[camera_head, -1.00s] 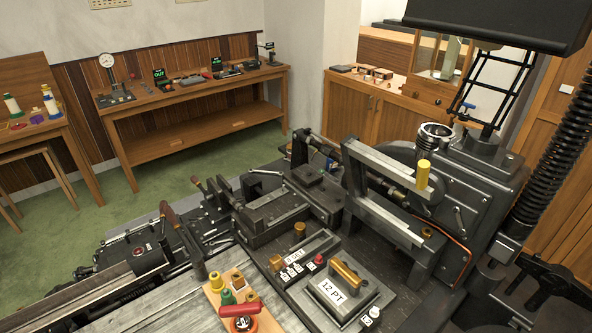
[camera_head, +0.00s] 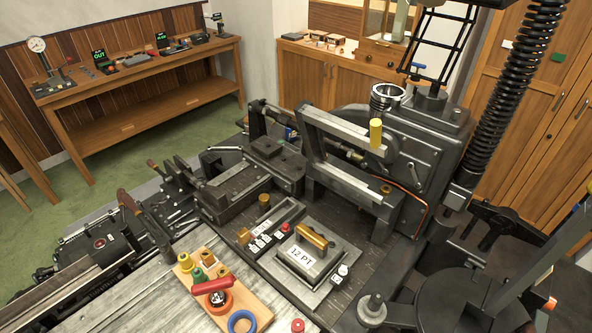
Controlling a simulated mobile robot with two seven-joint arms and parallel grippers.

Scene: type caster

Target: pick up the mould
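The block labelled "12 PT" (camera_head: 301,256), which looks like the mould, has a brass handle (camera_head: 312,237) across its top. It sits flat on a light metal plate (camera_head: 334,273) on the dark deck of the casting machine, right of the lower middle in the head view. Nothing touches its handle. Neither of my grippers can be made out in this view.
Left of the block is a small rack (camera_head: 267,238) with white tags and a red knob. In front, a wooden tray (camera_head: 254,302) holds coloured pieces and a red-handled tool. The machine's grey frame (camera_head: 350,150) rises behind. A dark round part (camera_head: 462,297) stands at lower right.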

